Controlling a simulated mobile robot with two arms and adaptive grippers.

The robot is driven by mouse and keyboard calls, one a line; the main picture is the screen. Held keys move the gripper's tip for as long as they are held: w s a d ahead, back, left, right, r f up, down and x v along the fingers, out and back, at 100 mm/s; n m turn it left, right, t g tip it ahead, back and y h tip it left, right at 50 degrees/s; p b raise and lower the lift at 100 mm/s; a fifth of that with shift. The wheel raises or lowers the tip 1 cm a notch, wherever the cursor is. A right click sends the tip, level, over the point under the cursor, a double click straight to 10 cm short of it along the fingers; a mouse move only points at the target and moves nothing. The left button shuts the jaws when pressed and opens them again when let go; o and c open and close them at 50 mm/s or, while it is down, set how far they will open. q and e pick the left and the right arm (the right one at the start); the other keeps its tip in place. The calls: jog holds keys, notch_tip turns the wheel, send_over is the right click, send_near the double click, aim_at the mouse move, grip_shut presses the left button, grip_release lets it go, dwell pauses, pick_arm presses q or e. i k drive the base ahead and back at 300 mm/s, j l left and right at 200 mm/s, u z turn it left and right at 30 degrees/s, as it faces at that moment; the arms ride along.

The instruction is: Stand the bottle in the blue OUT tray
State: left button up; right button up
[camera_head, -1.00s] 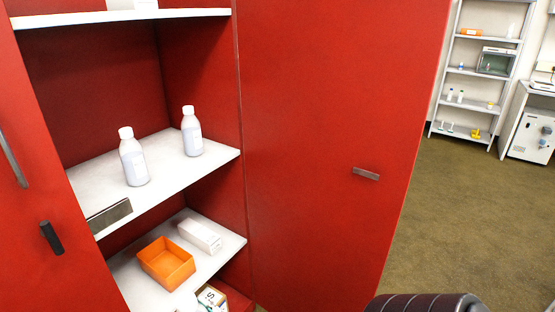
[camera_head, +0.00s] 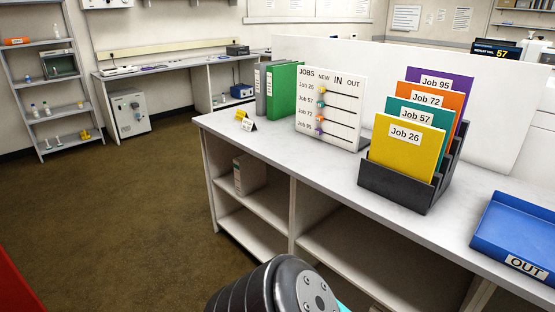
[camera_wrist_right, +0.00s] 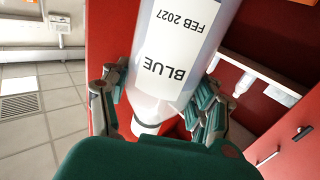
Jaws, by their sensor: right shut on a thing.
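The blue OUT tray (camera_head: 517,237) lies on the white bench top at the right edge of the head view, partly cut off by the frame. Its visible floor is empty. In the right wrist view, my right gripper (camera_wrist_right: 160,92) is shut on a white bottle (camera_wrist_right: 178,50) with a label reading BLUE, FEB 2027. The fingers stand on both sides of the bottle near its cap end. The bottle's other end is out of frame. The held bottle does not show in the head view, nor does my left gripper.
On the bench top (camera_head: 360,188) are a black rack (camera_head: 398,190) with several coloured job folders, a JOBS board (camera_head: 330,105), green and grey binders (camera_head: 284,90) and small yellow-black signs (camera_head: 246,122). Bare bench lies between rack and tray. The red cabinet (camera_wrist_right: 285,135) shows beside the bottle.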

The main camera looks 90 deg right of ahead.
aim_at(530, 241)
jog(key=z, duration=2.5)
